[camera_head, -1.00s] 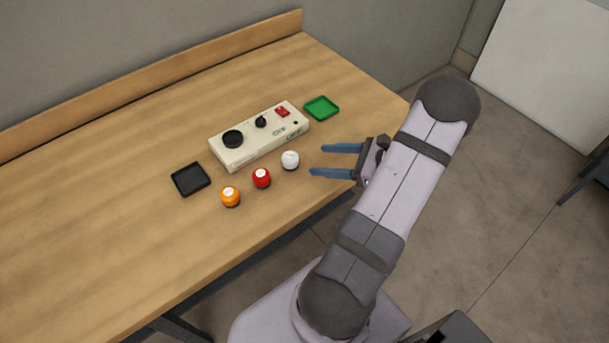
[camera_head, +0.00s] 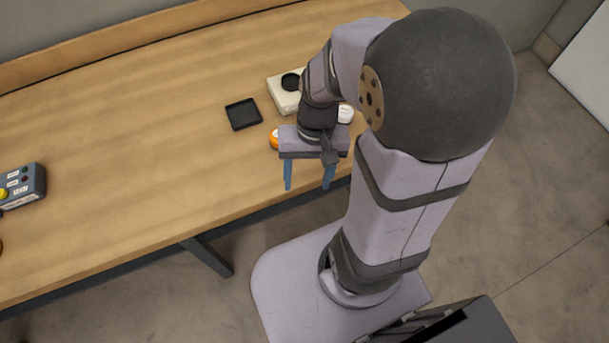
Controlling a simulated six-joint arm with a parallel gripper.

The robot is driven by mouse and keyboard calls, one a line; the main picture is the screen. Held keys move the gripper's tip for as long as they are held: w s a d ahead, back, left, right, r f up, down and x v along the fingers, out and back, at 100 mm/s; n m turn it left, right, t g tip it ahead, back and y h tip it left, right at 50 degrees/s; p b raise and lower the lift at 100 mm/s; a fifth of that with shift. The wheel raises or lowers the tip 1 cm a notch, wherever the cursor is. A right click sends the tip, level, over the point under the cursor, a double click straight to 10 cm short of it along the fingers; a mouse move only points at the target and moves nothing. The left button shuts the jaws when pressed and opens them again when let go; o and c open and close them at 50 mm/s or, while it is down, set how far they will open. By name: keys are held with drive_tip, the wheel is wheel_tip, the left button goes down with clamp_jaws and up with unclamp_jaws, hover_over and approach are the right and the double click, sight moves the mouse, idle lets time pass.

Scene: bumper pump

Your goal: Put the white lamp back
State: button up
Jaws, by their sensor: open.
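The white lamp (camera_head: 345,114) is partly visible on the table, just right of my wrist and partly hidden by my arm. My gripper (camera_head: 308,188) is open and empty, with its two blue fingers pointing toward the table's front edge. The white lamp is behind and to the right of the fingers, apart from them. The orange lamp (camera_head: 273,139) peeks out left of my gripper. The red lamp is hidden behind my arm. The cream box (camera_head: 283,97) with a round black recess shows only its left end.
An empty black tray (camera_head: 232,124) lies left of the cream box. A dark control box (camera_head: 30,188) with a yellow button sits at the far left. The table (camera_head: 130,160) between them is clear. The green tray is out of sight.

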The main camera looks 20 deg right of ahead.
drive_tip(key=n, duration=0.1)
drive_tip(key=n+h, duration=0.1)
drive_tip(key=n+t, duration=0.1)
drive_tip(key=shift+s+a+r+n, duration=0.1)
drive_tip(key=shift+a+r+n, duration=0.3)
idle(1.1)
